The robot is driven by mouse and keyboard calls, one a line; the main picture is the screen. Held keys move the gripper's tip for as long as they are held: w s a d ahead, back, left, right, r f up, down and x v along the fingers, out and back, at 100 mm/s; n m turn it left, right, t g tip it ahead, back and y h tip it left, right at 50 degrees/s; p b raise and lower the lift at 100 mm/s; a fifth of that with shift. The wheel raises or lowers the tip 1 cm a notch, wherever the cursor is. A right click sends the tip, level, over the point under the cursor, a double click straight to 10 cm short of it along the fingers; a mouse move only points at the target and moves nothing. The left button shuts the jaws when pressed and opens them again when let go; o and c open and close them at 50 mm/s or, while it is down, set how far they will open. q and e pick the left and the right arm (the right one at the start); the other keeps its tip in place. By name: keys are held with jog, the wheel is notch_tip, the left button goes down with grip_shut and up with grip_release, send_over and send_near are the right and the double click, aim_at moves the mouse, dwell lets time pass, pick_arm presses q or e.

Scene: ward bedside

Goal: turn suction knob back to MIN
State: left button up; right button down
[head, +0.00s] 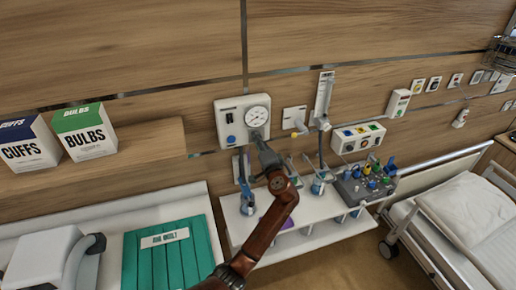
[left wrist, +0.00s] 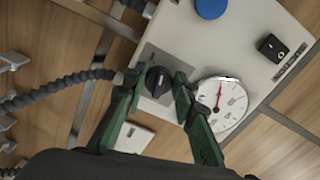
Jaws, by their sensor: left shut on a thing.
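The suction panel (head: 229,105) is a white box on the wall with a round gauge (head: 257,113). My left gripper (head: 260,138) reaches up to its lower right part, and the suction knob is hidden behind it there. In the left wrist view, the black suction knob (left wrist: 157,82) sits on a grey plate between the green fingers of my left gripper (left wrist: 156,78), which are shut on its sides. The gauge (left wrist: 223,104) shows beside the right finger, with its red needle pointing up in the picture. The knob's scale marks are too small to read. My right gripper is not in view.
A blue knob (left wrist: 211,7) and a black switch (left wrist: 271,47) are on the same panel. A ribbed hose (left wrist: 60,88) runs close to the left finger. Below stands a white shelf (head: 276,245) with bottles. Boxes of cuffs and bulbs (head: 85,131) stand at left.

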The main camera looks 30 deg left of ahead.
pick_arm(q)
jog(key=shift+f+n+b, duration=0.25)
jog(key=shift+n+b, duration=1.35)
jog(key=shift+b, duration=0.1)
jog(key=shift+f+n+b, duration=0.2)
jog(key=shift+n+b, duration=1.4)
jog(key=shift+b, duration=0.05)
jog(key=o, duration=0.8)
jog(key=shift+c, duration=0.2)
jog(key=shift+o, duration=0.5)
jog(key=shift+r, duration=0.15)
